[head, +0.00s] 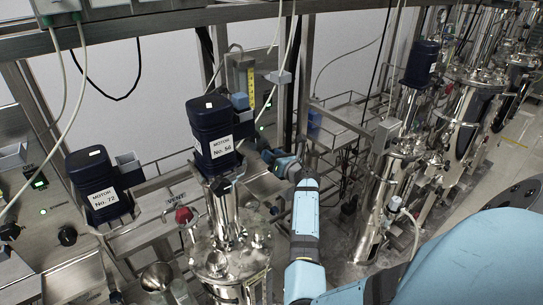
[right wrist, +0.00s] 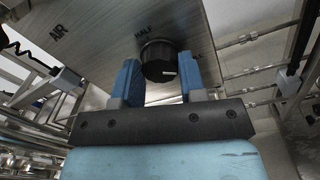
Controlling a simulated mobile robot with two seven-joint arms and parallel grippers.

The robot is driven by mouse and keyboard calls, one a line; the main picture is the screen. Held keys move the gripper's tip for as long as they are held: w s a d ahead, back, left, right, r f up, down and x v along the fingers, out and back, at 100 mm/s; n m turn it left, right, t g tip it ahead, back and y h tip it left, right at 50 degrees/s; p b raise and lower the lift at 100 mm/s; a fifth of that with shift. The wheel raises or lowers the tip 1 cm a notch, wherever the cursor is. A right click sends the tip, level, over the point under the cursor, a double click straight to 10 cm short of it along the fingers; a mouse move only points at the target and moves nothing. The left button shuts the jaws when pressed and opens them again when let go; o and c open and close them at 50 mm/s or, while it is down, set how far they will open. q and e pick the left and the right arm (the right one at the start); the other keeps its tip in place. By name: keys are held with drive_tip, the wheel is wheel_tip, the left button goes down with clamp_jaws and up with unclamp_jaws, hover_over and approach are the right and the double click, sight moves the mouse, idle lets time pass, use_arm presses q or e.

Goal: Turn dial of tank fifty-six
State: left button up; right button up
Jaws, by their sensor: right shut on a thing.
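Tank fifty-six (head: 228,262) is a shiny steel vessel in the head view, under a dark blue motor (head: 208,125) labelled "MOTOR No. 56". In the right wrist view a black round dial (right wrist: 160,58) sits on a brushed metal panel (right wrist: 90,45) marked "AIR" and "HALF", with a partly hidden word at right. A short white mark lies on the dial's face. My right gripper (right wrist: 166,72) is shut on the dial, one blue finger on each side. In the head view my right arm reaches to just right of the motor, and the dial is not clearly visible. My left gripper is not in view.
Another dark motor (head: 97,188), labelled No. 72, stands at left. A red knob (head: 183,215) sits near a "VENT" label. Steel tanks (head: 470,90) line the right side. Pipes, rails and hanging cables crowd the space around my right arm.

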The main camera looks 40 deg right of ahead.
drive_tip(key=shift+c, duration=1.1)
drive_tip(key=n+b, duration=0.1)
drive_tip(key=n, duration=0.4)
drive_tip(key=shift+n, duration=0.4)
drive_tip(key=n, duration=0.3)
drive_tip(key=shift+b, duration=0.4)
drive_tip(key=n, duration=0.2)
drive_tip(key=n+b, duration=0.1)
drive_tip(key=n, duration=0.1)
drive_tip(key=shift+a+n+g+h, duration=0.15)
drive_tip(key=shift+n+g+h, duration=0.15)
drive_tip(key=shift+n, duration=0.1)
drive_tip(key=n, duration=0.5)
drive_tip(key=shift+r+h+b, duration=0.1)
drive_tip(key=shift+h+b, duration=0.2)
drive_tip(key=shift+b, duration=0.1)
drive_tip(key=shift+w+n, duration=0.1)
drive_tip(key=shift+n, duration=2)
